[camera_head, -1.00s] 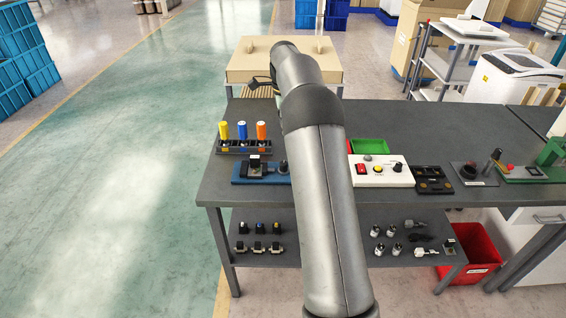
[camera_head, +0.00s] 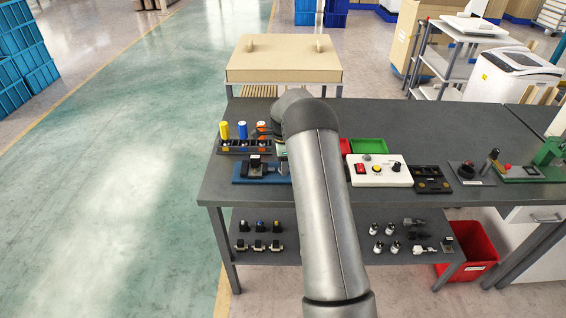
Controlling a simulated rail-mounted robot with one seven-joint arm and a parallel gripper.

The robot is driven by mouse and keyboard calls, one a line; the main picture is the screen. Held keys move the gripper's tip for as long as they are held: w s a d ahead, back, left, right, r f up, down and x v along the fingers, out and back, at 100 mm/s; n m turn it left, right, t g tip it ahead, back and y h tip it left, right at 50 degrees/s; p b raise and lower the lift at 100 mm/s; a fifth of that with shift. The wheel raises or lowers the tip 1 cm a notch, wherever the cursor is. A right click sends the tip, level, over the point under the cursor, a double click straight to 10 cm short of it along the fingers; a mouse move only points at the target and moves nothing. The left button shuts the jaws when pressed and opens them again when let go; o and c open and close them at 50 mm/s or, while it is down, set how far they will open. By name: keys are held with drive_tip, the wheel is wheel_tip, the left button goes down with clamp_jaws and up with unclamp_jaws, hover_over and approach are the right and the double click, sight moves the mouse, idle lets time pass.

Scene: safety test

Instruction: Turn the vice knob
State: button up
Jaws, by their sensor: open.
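A small vice sits on a blue base (camera_head: 240,179) at the left front of the grey bench. Its black body (camera_head: 255,167) is in view. The vice knob at its right end is largely hidden, close beside my arm. My gripper (camera_head: 262,133) shows only in part, as a dark shape left of my arm's wrist. It is open, near the orange-topped cylinder and above and behind the vice in the picture. I cannot tell its exact height, and no contact with the knob shows.
A rack (camera_head: 232,149) with yellow, blue and orange cylinders stands just behind the vice. A white control box (camera_head: 380,181) and a green tray (camera_head: 368,146) lie right of my arm. The bench top (camera_head: 430,125) is clear behind them. A beige box (camera_head: 283,72) stands beyond.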

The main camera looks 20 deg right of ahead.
drive_tip(key=c, duration=1)
drive_tip(key=shift+n+b, duration=0.3)
drive_tip(key=shift+n, duration=0.1)
drive_tip(key=n+b, duration=0.2)
drive_tip(key=n, duration=0.1)
drive_tip(key=shift+f+n, duration=0.1)
drive_tip(key=shift+n, duration=0.3)
drive_tip(key=n+b, duration=0.1)
drive_tip(key=n, duration=0.4)
drive_tip(key=shift+n, duration=0.3)
drive_tip(key=n+b, duration=0.1)
drive_tip(key=n, duration=0.3)
drive_tip(key=shift+s, duration=0.1)
drive_tip(key=n, duration=0.5)
drive_tip(key=shift+d, duration=0.1)
